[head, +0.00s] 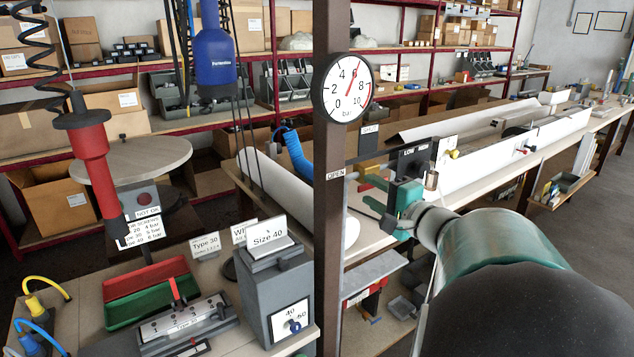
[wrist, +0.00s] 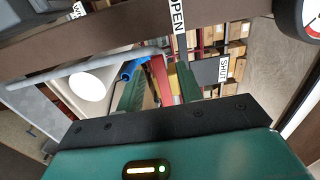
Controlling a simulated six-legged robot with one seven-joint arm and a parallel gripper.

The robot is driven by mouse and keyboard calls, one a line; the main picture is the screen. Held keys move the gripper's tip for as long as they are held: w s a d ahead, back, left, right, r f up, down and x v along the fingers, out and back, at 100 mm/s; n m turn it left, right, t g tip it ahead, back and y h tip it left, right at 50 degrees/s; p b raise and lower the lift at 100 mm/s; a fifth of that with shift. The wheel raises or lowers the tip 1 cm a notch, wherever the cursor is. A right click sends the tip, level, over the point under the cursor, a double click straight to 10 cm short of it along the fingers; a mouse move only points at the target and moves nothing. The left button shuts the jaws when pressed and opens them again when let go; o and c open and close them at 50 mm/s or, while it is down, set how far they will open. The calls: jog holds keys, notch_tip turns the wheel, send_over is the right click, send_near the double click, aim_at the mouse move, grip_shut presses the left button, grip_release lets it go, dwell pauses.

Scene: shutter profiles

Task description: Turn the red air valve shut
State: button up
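My gripper (head: 378,198) reaches in from the right, just right of the brown post, with its green fingers pointing left. In the wrist view my gripper (wrist: 162,82) is open. A red bar, seemingly the valve handle (wrist: 160,78), shows between the fingers, with a gap on its right. I cannot tell whether a finger touches it.
The brown post (head: 332,260) stands close by, with a pressure gauge (head: 347,87) reading about 6 bar. A blue hose (head: 296,155) hangs behind it. A black LOW/HIGH switch box (head: 412,160) is close above my gripper. The left bench holds a grey Size 40 machine (head: 270,290).

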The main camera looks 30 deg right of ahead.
aim_at(366, 188)
jog(key=w, duration=0.5)
grip_shut()
